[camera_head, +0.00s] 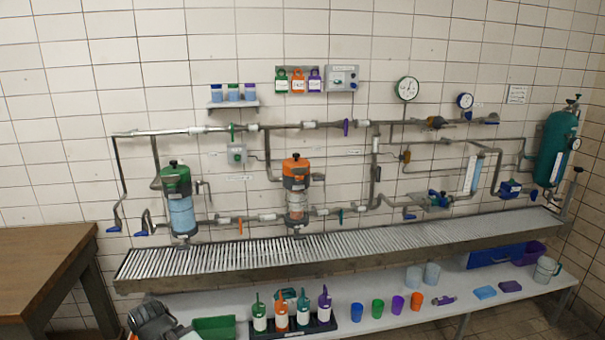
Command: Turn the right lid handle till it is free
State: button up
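Two clear-bodied canisters hang in the pipework on the tiled wall. The left one has a green lid (175,174) with a dark handle (173,163) on top. The right one has an orange lid (296,171) with a small dark handle (296,156) on top. Both lids sit on their canisters; the handles are too small to tell how tight they are. A teal tank (555,150) at the far right also has a dark fitting on top. A grey and black part of mine, perhaps my gripper (150,317), is at the lower left, far from the lids; its fingers are not clear.
A slatted grating (330,243) runs below the canisters. A lower shelf (390,305) holds bottles, coloured cups and a jug (546,269). A wooden table (40,262) stands at the left. Pipes and valve levers surround the canisters. The space above the orange lid looks clear.

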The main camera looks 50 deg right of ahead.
aim_at(297, 171)
jog(key=z, duration=0.1)
jog(key=i, duration=1)
jog(key=u, duration=0.05)
